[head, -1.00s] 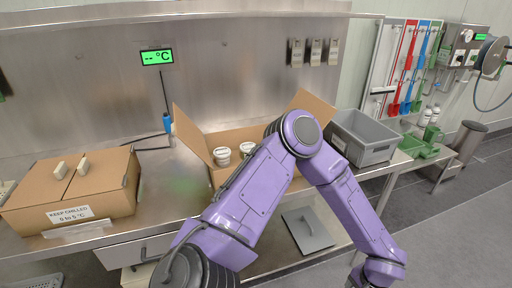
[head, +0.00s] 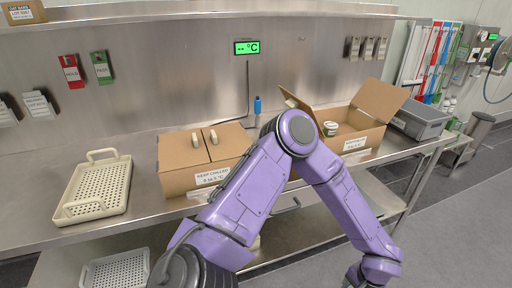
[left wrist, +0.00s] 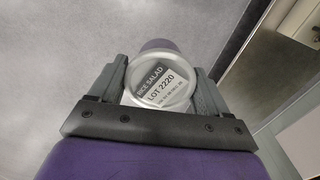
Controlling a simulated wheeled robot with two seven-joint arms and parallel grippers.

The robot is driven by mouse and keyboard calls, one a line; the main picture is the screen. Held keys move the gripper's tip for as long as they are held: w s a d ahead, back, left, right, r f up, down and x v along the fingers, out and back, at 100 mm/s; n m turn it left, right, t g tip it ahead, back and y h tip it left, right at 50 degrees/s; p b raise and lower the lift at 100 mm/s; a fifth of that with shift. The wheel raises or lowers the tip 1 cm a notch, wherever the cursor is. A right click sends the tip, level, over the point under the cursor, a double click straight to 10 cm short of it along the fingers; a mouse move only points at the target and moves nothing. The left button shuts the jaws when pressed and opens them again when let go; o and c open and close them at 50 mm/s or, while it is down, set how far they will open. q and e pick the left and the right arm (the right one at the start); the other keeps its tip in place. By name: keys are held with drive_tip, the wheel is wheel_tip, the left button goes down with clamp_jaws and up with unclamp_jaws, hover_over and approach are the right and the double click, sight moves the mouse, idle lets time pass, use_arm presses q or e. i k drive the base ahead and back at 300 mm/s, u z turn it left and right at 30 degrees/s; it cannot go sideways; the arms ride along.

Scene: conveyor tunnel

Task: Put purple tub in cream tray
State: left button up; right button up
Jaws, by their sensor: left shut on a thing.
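The purple tub (left wrist: 158,46) is in the left wrist view, with a purple edge above a clear lid that carries a white label reading RICE SALAD LOT 2220. My left gripper (left wrist: 160,78) is shut on it, one finger on each side. In the head view my left arm reaches to the bottom right, and its gripper end is cut off, so the tub does not show there. The cream tray (head: 127,175), perforated with two raised handles, lies on the steel bench at the left, well away from my left gripper. My right gripper is not in view.
A closed carton (head: 182,181) stands just right of the cream tray. An open carton (head: 363,138) holding a white tub (head: 330,128) is further right, beside a grey crate (head: 420,121). Another perforated tray (head: 118,272) sits below the bench.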

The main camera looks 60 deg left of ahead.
sight(100, 189)
drive_tip(key=k, duration=1.25)
drive_tip(key=u, duration=2)
